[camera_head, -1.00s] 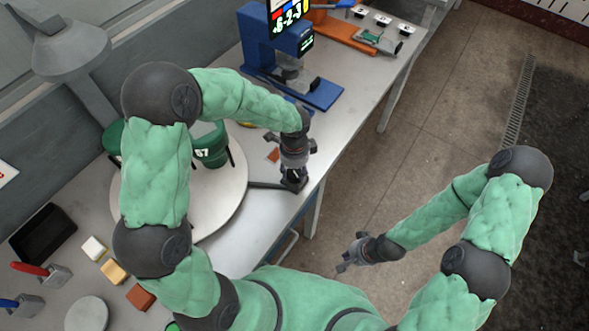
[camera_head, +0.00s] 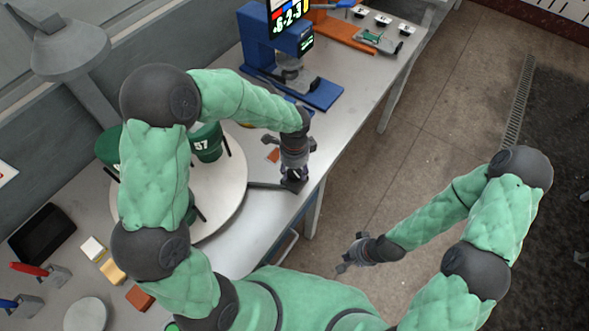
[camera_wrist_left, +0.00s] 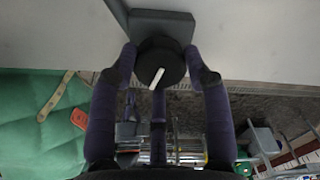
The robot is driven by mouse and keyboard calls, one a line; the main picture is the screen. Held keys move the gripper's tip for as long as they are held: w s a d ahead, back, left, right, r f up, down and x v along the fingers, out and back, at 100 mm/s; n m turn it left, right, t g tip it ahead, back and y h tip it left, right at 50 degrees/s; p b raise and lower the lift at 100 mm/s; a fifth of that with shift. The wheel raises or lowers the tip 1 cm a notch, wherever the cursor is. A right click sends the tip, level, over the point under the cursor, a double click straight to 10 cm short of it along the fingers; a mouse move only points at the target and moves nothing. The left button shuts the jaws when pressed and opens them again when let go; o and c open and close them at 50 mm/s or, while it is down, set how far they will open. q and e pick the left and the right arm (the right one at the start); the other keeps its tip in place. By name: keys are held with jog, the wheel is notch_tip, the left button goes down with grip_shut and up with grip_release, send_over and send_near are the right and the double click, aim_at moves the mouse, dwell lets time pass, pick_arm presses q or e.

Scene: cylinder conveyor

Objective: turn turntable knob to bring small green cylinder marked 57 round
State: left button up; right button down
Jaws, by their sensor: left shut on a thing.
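The green cylinder marked 57 (camera_head: 207,143) stands on the round pale turntable (camera_head: 231,196), to the right of my left upper arm. Its white number faces the camera. My left gripper (camera_head: 294,180) is at the table edge beside the turntable. My right gripper (camera_head: 345,262) hangs empty and open over the floor, away from the table.
Another green cylinder (camera_head: 108,145) shows left of my left arm, which hides part of the turntable. A blue press-like machine (camera_head: 262,50) stands behind. Colored blocks (camera_head: 113,272) and a black tray (camera_head: 42,234) lie at the left. The floor to the right is open.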

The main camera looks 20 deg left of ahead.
aim_at(294, 172)
pick_arm(q)
jog(key=shift+s+f+n+b, duration=0.1)
jog(key=shift+n+b, duration=0.35)
jog(key=shift+n, duration=1.35)
dwell(2.1)
jog(key=o, duration=1.2)
jog(key=shift+c, duration=0.2)
jog(key=shift+r, duration=0.3)
notch_tip(294, 172, up, 12)
jog(key=shift+f, duration=0.25)
